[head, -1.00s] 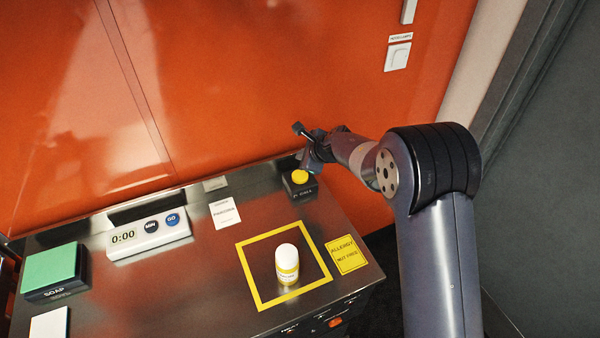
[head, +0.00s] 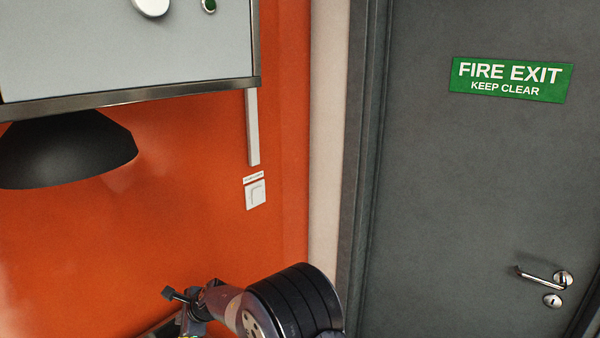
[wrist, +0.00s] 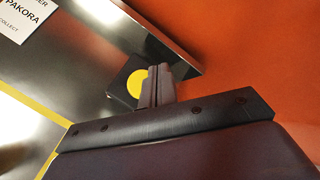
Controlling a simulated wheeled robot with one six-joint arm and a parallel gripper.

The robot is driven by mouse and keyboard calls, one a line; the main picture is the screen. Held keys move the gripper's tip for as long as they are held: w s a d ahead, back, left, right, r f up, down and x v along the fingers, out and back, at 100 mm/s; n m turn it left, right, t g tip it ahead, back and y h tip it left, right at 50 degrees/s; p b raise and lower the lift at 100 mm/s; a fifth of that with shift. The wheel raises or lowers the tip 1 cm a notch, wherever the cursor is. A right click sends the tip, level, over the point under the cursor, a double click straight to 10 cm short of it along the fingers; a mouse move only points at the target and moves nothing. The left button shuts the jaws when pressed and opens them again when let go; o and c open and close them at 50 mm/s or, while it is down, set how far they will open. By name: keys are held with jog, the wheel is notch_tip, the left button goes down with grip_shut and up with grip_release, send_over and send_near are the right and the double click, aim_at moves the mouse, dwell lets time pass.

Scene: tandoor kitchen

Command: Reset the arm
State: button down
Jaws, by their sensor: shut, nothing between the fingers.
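My gripper (wrist: 155,86) is shut and empty in the wrist view. Its fingers partly cover a black box (wrist: 118,84) with a round yellow button (wrist: 134,83) on top; I cannot tell whether they touch it. In the head view my arm reaches in from the bottom edge, bent toward the left, and its end is mostly cut off by the frame, so the fingertips are not clear there.
The steel counter (wrist: 85,65) carries a PAKORA card (wrist: 22,18) and a yellow outline (wrist: 35,117). An orange wall (head: 190,210) stands behind, with a white switch (head: 255,194). A black lamp shade (head: 65,150) hangs at left; a grey fire exit door (head: 460,190) is at right.

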notch_tip(320, 180, up, 4)
jog(key=shift+f+p, duration=0.1)
jog(key=shift+p, duration=0.4)
